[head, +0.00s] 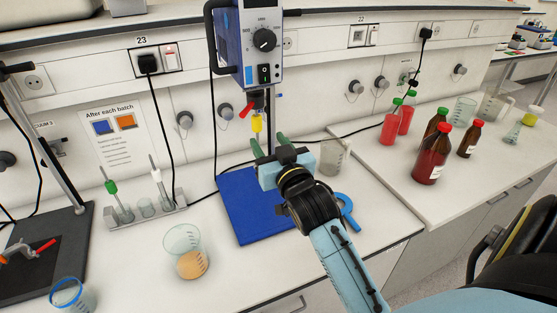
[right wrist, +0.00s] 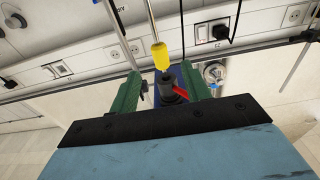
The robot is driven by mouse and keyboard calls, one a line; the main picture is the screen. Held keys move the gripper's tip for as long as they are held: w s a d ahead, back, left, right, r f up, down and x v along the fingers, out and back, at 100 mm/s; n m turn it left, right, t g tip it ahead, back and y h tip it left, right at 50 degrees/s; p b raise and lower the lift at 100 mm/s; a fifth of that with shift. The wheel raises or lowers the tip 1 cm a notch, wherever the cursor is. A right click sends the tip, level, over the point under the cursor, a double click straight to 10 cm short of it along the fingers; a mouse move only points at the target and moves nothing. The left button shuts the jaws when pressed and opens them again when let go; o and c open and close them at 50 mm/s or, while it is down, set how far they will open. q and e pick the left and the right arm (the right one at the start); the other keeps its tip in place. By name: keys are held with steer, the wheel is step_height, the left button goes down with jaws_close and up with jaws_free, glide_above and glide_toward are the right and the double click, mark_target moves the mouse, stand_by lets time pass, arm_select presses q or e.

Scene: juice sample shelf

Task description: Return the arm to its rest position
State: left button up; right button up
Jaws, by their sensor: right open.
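My right arm, light blue with black joints, reaches up from the lower right in the head view. My right gripper (head: 269,145) has green fingers set apart, with nothing seen held between them. It is over the far part of the blue board (head: 240,207), just below and in front of the yellow-tipped tool of the bench device (head: 264,42). In the right wrist view the green fingers (right wrist: 160,88) stand apart, and the yellow piece (right wrist: 161,56) and red lever show beyond the gap. My left gripper is out of view.
A beaker with orange liquid (head: 192,264) stands left of the blue board. Red and brown bottles (head: 431,160) stand at the right. The front bench strip is mostly clear.

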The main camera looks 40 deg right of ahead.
steer(key=s+a+f+n+g+y, duration=0.1)
steer(key=s+a+f+n+g, duration=0.15)
steer(key=s+f+g, duration=0.4)
steer(key=s+a+f+n+g+y, duration=0.1)
steer(key=s+a+f+g+y, duration=0.2)
steer(key=s+f, duration=0.65)
steer(key=s+a+f+n+g, duration=0.1)
steer(key=s+a+f+g, duration=0.45)
steer(key=s, duration=0.45)
step_height(320, 180, down, 34)
steer(key=s+r+g+b, duration=0.1)
steer(key=s+b, duration=0.2)
steer(key=b, duration=0.4)
steer(key=s+d+f+b, duration=0.1)
steer(key=s+f+b, duration=0.1)
steer(key=s+f, duration=0.5)
steer(key=s+d+f+g+b, duration=0.1)
steer(key=s+d+f+b, duration=0.1)
steer(key=s+f, duration=0.6)
step_height(320, 180, down, 4)
steer(key=shift+s+d+b, duration=0.25)
steer(key=shift+s+b, duration=0.05)
steer(key=shift+b, duration=0.25)
steer(key=shift+n, duration=0.25)
